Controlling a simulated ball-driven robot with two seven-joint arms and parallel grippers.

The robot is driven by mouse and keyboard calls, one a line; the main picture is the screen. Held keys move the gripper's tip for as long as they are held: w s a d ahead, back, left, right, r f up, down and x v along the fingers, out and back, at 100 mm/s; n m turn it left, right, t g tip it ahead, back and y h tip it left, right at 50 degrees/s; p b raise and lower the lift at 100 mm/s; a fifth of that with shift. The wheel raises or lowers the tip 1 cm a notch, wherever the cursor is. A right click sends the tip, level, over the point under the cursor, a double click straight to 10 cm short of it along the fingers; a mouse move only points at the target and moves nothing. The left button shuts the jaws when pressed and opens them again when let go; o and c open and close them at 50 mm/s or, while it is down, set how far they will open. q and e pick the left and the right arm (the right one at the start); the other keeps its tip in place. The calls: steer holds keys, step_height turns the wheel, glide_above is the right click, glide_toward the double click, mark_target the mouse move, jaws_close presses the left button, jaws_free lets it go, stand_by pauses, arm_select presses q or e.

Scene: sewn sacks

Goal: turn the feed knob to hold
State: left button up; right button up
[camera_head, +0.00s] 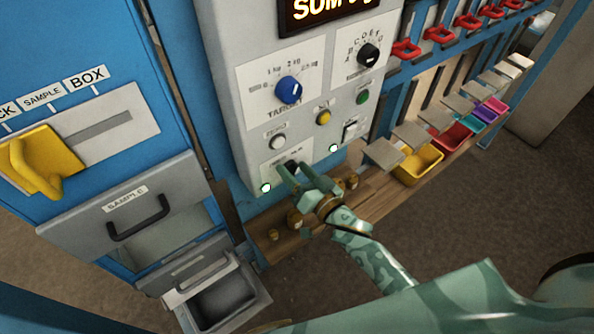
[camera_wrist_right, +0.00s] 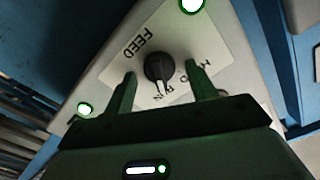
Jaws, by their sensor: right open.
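The feed knob (camera_wrist_right: 158,66) is a small black dial on a white plate (camera_wrist_right: 210,52) marked FEED, HOLD and RUN. In the right wrist view its pale pointer faces the RUN lettering, away from HOLD at the right. In the head view the knob (camera_head: 291,164) is low on the grey control panel (camera_head: 237,110), partly covered by my fingers. My right gripper (camera_head: 289,172) is open, with one finger on each side of the knob. A gap shows between fingers and knob in the right wrist view. My left gripper is not in view.
Above are a blue target knob (camera_head: 289,90), a black lettered knob (camera_head: 369,54), and yellow (camera_head: 323,117) and green (camera_head: 362,97) buttons. A wooden ledge (camera_head: 385,198) runs below the panel. Coloured trays, including a yellow one (camera_head: 418,165), stand at right. A yellow handle (camera_head: 40,165) sticks out at left.

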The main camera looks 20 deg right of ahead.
steer(key=shift+c, duration=0.3)
steer(key=c, duration=0.9)
steer(key=shift+n, duration=0.4)
steer(key=n, duration=0.4)
steer(key=shift+s+a+n, duration=0.1)
steer(key=shift+n, duration=0.2)
steer(key=n, duration=0.6)
steer(key=shift+a, duration=0.1)
steer(key=shift+n, duration=0.4)
steer(key=o, duration=1)
steer(key=shift+c, duration=0.2)
